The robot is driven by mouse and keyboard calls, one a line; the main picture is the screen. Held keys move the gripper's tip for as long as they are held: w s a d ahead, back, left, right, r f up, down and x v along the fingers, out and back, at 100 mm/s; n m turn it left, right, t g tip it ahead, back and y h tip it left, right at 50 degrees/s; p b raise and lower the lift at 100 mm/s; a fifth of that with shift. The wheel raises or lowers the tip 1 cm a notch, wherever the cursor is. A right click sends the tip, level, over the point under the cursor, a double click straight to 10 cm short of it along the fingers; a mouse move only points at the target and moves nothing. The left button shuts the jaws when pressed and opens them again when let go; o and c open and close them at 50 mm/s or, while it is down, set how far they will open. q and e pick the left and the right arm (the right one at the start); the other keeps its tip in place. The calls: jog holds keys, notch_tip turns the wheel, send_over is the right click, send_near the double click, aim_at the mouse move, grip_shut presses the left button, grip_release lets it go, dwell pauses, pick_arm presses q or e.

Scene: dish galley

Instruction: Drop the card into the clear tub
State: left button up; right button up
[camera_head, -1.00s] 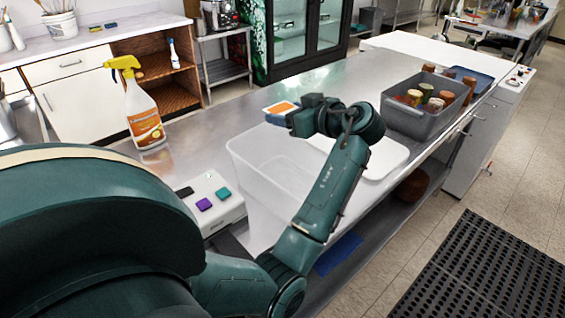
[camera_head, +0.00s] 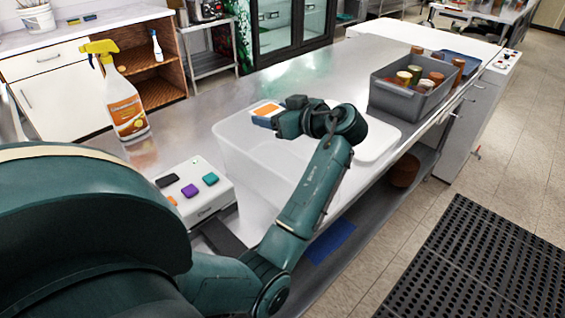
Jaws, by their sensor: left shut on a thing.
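The card (camera_head: 267,110), orange and white with a blue edge, is held in my left gripper (camera_head: 278,118). The gripper is shut on it, above the clear tub. The clear tub (camera_head: 240,160) is a translucent open box on the metal counter. My left forearm and wrist hide part of its right side. The inside that shows looks empty. My right gripper is not in view.
A white box with coloured buttons (camera_head: 200,205) stands left of the tub. A spray bottle (camera_head: 125,105) stands behind it. A white lid or board (camera_head: 380,140) lies right of the tub. A grey bin (camera_head: 385,97) holds several jars. Bare counter (camera_head: 240,95) lies behind the tub.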

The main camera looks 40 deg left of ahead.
pick_arm(q)
jog(key=o, duration=1)
jog(key=shift+d, duration=0.1)
jog(key=b+v, duration=0.2)
jog(key=v, duration=1.1)
jog(key=shift+s+r+b, duration=0.1)
jog(key=shift+r+b, duration=0.05)
jog(key=shift+b, duration=0.15)
